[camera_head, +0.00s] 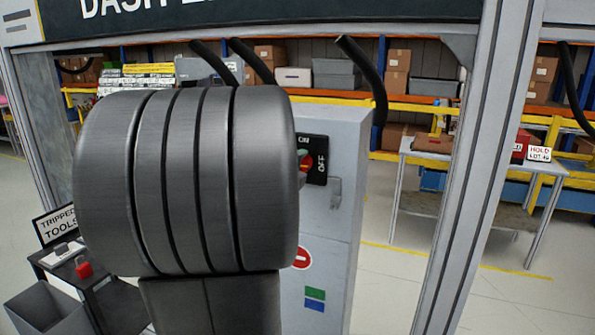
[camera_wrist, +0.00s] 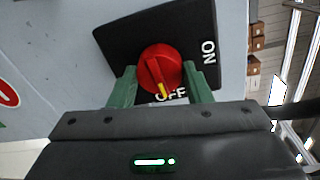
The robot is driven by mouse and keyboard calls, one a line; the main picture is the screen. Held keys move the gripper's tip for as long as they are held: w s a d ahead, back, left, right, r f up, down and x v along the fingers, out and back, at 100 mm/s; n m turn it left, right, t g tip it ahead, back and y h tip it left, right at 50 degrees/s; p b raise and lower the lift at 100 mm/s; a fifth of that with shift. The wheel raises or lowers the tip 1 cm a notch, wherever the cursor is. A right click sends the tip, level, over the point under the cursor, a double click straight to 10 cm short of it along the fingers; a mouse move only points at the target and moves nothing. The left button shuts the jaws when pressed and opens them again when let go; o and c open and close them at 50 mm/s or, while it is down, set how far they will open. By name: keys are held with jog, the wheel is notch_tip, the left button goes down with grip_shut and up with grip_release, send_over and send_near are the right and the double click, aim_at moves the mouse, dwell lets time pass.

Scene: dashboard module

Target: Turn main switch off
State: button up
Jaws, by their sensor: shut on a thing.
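The main switch is a red rotary knob (camera_wrist: 158,66) on a black plate (camera_wrist: 205,22) marked ON and OFF, fixed to a grey cabinet. In the wrist view, the knob's yellow mark points down at the OFF label. My gripper (camera_wrist: 160,80) has its green fingers on either side of the knob, shut on it. In the head view, the black plate (camera_head: 318,160) shows ON at the top and OFF at its right. Only a sliver of the red knob (camera_head: 303,170) shows there; my large grey arm hides the rest and most of my gripper.
The grey cabinet (camera_head: 348,150) has a handle and a red no-entry sign (camera_head: 302,258). A frame post (camera_head: 470,190) stands to its right. A small cart (camera_head: 75,265) with a "TRIPPED TOOLS" sign (camera_head: 57,225) stands at left. A table (camera_head: 475,165) and shelves stand behind. Floor lies open at right.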

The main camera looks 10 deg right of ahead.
jog(key=shift+m, duration=0.4)
jog(key=o, duration=1)
jog(key=v, duration=1.4)
jog(key=shift+w+d, duration=0.15)
